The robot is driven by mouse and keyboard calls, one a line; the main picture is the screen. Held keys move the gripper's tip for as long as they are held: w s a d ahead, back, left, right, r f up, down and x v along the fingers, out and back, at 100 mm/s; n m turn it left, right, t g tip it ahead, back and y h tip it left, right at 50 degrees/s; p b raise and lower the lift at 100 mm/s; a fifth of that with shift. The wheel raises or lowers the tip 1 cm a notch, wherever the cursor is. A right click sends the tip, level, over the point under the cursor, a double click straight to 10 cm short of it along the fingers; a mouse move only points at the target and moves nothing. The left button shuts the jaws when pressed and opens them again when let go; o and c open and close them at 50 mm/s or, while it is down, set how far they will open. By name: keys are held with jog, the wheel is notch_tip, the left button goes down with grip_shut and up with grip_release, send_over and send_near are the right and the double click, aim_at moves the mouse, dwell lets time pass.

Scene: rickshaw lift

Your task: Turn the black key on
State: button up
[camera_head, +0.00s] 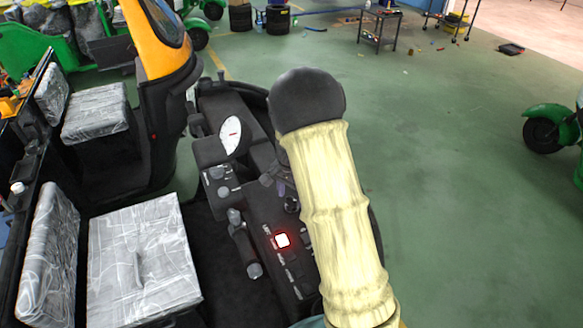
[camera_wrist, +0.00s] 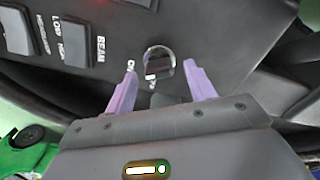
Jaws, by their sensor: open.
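A round ignition switch with a shiny metal ring (camera_wrist: 146,54) is set in the dark dashboard panel in the wrist view. The black key (camera_wrist: 159,64) appears as a dark shape inside this ring; its exact angle is hard to tell. My gripper (camera_wrist: 160,68) has two lilac fingers spread apart, one on each side of the key, with no clear contact. In the head view my gripper (camera_head: 281,187) is mostly hidden by my pale arm, at the dashboard's right part. A dark round knob or switch (camera_head: 291,204) shows just below it.
A red-lit switch (camera_head: 282,240) glows on the panel, and rocker switches marked BEAM and LOW (camera_wrist: 70,40) lie left of the key. A lever (camera_head: 245,250) and a white gauge (camera_head: 230,136) are nearby. Wrapped seats (camera_head: 140,260) fill the left; green floor is open at right.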

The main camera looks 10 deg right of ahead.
aim_at(292, 199)
notch_tip(292, 199, up, 16)
jog(key=b, duration=0.2)
jog(key=shift+f, duration=0.1)
dwell(0.4)
jog(key=s+f+n+t, duration=0.1)
jog(key=s+f+n, duration=0.3)
jog(key=s, duration=0.6)
jog(key=s+f+n+t, duration=0.1)
jog(key=s+f+n, duration=0.3)
jog(key=s, duration=0.6)
jog(key=shift+s+f+n+t, duration=0.15)
jog(key=shift+f+n+t, duration=0.2)
jog(key=shift+n, duration=0.65)
jog(key=shift+c, duration=0.2)
jog(key=c, duration=0.3)
jog(key=shift+c, duration=0.3)
